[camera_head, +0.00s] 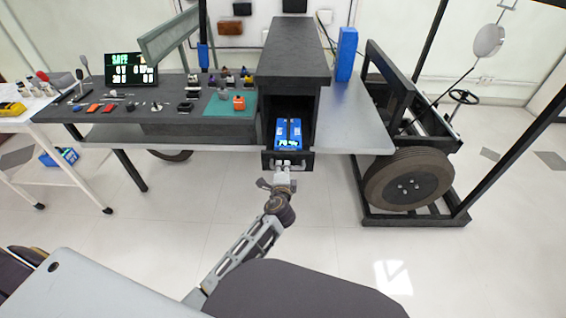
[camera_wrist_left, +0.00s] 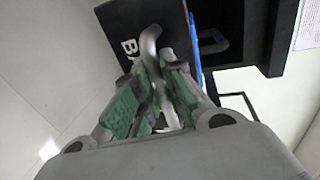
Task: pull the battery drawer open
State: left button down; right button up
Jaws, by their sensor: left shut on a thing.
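The battery drawer (camera_head: 308,160) is a black box under the dark cabinet (camera_head: 295,68). It stands out from the opening, and a blue battery pack with a lit display (camera_head: 289,142) shows inside. My left gripper (camera_head: 286,168) is at the drawer's front, shut on its pale bar handle. In the left wrist view the green-padded fingers (camera_wrist_left: 150,100) are around the handle (camera_wrist_left: 150,40), in front of the dark drawer face with partly hidden white letters (camera_wrist_left: 128,46). My right gripper is not in view.
A workbench (camera_head: 150,126) with small parts and a lit meter (camera_head: 131,69) lies left of the cabinet. A wheeled black chassis frame (camera_head: 415,218) stands at the right. A white cart (camera_head: 85,181) stands far left. The floor before the drawer is clear apart from my arm.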

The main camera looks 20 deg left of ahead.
pick_arm(q)
jog(key=shift+s, duration=0.25)
jog(key=c, duration=1.5)
grip_release()
jog(key=shift+r, duration=0.15)
